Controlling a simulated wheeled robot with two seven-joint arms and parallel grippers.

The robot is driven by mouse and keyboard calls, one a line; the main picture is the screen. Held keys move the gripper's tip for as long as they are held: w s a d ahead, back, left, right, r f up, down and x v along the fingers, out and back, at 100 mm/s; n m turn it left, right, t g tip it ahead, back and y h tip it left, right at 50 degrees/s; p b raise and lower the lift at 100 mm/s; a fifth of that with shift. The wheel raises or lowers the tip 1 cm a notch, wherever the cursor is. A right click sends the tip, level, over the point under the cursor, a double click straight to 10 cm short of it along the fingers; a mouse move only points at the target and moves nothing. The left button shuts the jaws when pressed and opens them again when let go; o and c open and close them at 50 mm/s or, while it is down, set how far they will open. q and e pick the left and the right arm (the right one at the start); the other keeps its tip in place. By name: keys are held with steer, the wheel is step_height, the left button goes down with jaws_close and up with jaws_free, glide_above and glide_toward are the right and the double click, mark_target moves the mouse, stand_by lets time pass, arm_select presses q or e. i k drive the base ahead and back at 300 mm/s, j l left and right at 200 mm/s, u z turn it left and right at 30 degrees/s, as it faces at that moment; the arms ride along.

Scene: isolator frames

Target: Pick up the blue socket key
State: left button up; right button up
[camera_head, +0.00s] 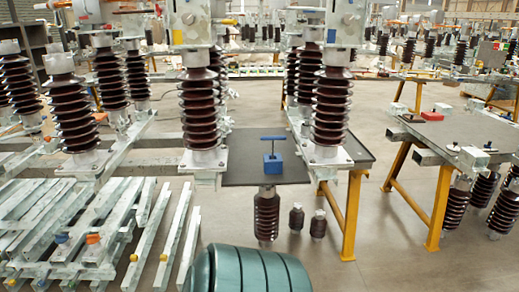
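The blue socket key (273,138) is a T-shaped tool with a thin blue crossbar on top. It stands upright at a blue block (273,164); its lower end is hidden, so I cannot tell how far it goes in. The block rests on a dark flat tabletop (240,172) in the middle of the view, between two brown ribbed insulator columns. Neither of my grippers shows in the head view.
Brown insulator columns (199,110) and (332,108) rise close to the left and right of the key. Yellow table legs (351,215) stand at the right. Metal beams (75,235) lie at lower left. Open floor (385,245) shows at lower right.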

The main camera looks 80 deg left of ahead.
mark_target(272, 138)
steer(key=u, duration=2.55)
